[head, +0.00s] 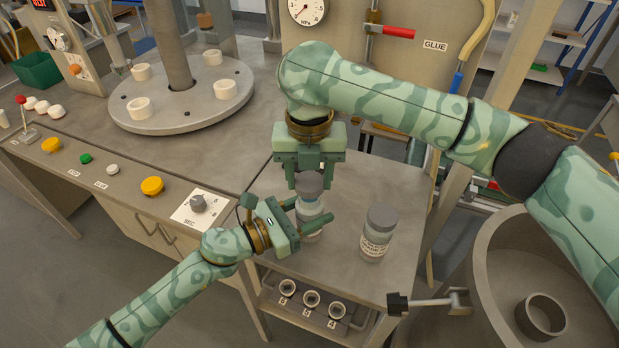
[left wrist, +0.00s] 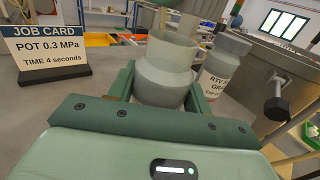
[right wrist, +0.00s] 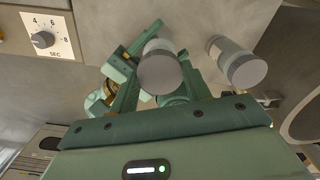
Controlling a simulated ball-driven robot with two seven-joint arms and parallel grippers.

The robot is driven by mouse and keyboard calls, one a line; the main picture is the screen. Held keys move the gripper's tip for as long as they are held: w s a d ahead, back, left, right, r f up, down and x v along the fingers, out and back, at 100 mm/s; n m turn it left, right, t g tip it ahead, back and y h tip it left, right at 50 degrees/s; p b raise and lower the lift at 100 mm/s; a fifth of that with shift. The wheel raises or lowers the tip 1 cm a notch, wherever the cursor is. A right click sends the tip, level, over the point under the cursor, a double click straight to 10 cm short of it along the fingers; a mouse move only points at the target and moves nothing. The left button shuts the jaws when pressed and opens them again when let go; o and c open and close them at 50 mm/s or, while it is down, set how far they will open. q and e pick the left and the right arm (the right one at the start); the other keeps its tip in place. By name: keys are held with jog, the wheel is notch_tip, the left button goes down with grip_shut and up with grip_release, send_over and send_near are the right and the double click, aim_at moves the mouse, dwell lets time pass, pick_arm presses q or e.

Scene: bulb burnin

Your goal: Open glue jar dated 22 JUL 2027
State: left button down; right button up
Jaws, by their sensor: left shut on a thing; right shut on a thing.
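My right gripper (head: 308,176) reaches down from above and is shut on the lid, which also shows in the right wrist view (right wrist: 160,72). A second lidded, labelled jar (head: 376,235) stands upright to the right, apart from both grippers. No date is legible on either jar.
A round turntable (head: 178,98) with white cups is at the back left. A dial (head: 198,203) and coloured buttons line the left console. A job card (left wrist: 45,50) stands near the held jar.

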jog(key=shift+r, duration=1.5)
pick_arm(q)
jog(key=c, duration=0.6)
grip_release()
jog(key=shift+o, duration=0.2)
